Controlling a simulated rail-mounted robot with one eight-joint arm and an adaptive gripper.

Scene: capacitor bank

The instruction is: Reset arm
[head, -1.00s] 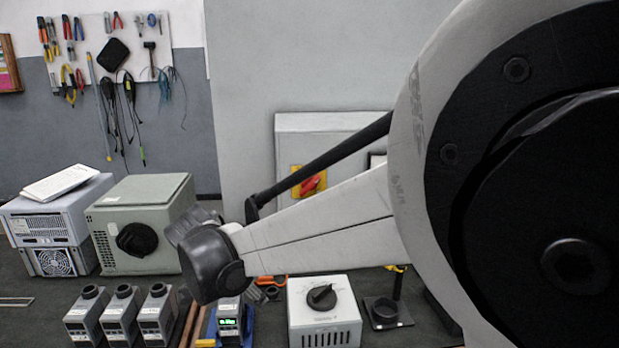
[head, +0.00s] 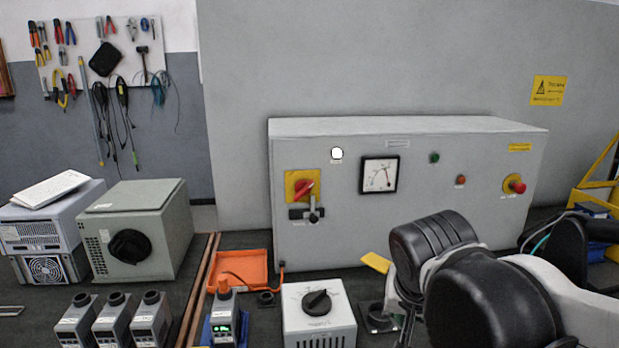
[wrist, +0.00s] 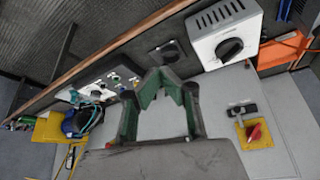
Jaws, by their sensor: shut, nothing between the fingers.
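My gripper (wrist: 162,82) shows in the wrist view with green-tipped fingers, shut and empty. It appears in front of the grey control cabinet, with no contact that I can make out. My arm fills the lower right of the head view; the gripper itself cannot be made out there. The grey cabinet (head: 430,225) stands at the back of the bench, with a red rotary switch on a yellow plate (head: 303,187), a dial meter (head: 378,175) and a red push button (head: 514,185). The red switch also shows in the wrist view (wrist: 254,133).
A white box with a black knob (head: 319,318) stands before the cabinet, near an orange tray (head: 240,268). Several small grey units (head: 113,322) and a grey-green box (head: 148,230) stand left. Yellow and blue items (head: 600,215) are at the right. Tools hang on the wall.

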